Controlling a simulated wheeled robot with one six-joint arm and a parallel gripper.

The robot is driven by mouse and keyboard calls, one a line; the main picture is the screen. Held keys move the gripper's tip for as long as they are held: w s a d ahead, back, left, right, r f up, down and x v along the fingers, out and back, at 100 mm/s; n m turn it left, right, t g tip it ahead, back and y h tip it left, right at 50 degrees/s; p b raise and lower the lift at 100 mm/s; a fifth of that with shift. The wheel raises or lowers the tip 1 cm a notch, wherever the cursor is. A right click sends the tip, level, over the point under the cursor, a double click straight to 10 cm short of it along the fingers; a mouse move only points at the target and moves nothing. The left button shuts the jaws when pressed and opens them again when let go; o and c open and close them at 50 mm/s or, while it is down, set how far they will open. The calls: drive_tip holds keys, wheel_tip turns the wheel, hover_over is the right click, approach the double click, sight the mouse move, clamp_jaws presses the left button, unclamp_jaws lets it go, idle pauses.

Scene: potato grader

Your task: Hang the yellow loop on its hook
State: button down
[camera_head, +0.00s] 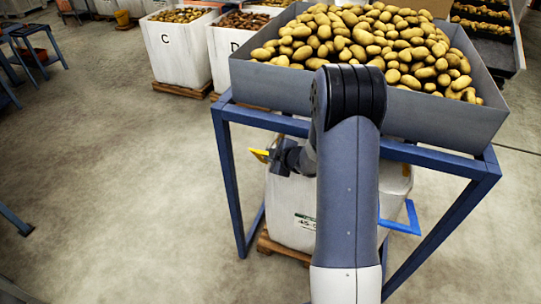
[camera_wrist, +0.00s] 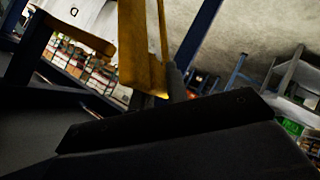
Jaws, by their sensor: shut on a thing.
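The yellow loop (camera_head: 259,155) shows as a short piece at the upper left of the white bag, under the potato hopper. My gripper (camera_head: 273,157) is shut on it, beside the blue frame's left front leg. In the wrist view the yellow loop (camera_wrist: 141,60) rises as a wide strap and a thin strand from behind the dark jaw (camera_wrist: 165,125). A short grey rounded piece (camera_wrist: 176,82) stands close to the strap; I cannot tell whether it is the hook or whether they touch. My arm hides much of the bag. No hook is clear in the head view.
The white bag (camera_head: 293,215) stands on a wooden pallet (camera_head: 281,249) inside the blue frame (camera_head: 231,175). A blue loop (camera_head: 402,221) sticks out at its right. The grey hopper (camera_head: 440,120) full of potatoes is above. Bare floor lies to the left.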

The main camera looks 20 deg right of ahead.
drive_tip(key=c, duration=1.4)
unclamp_jaws()
drive_tip(key=shift+w, duration=0.1)
drive_tip(key=shift+c, duration=0.2)
drive_tip(key=v, duration=1.1)
drive_tip(key=shift+f, duration=0.1)
drive_tip(key=shift+c, duration=0.2)
